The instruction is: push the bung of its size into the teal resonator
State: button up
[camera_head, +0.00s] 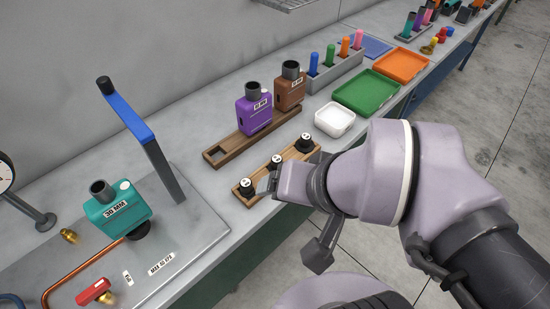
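The teal resonator (118,208) stands upright on a grey plate at the left, with a dark round neck on top and a white label that seems to read 30 MM. Three black bungs with white marked tops sit in a wooden rack: a near one (247,188), a middle one (277,161) and a far one (305,143). Their marks are too small to read. My gripper (267,184) is low at the rack, just right of the near bung. Whether its fingers touch or enclose that bung is unclear.
A purple resonator (254,110) and a brown resonator (289,88) stand in a wooden holder (222,153) with an empty slot. A blue-topped post (150,140) rises behind the teal one. A white tray (334,120) and a green tray (366,92) lie beyond the rack.

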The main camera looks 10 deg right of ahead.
aim_at(118, 210)
jog(key=k+l+u, duration=0.15)
jog(key=u, duration=1.35)
jog(key=z, duration=1)
jog(key=i+j+u, duration=0.35)
jog(key=i+j, duration=0.2)
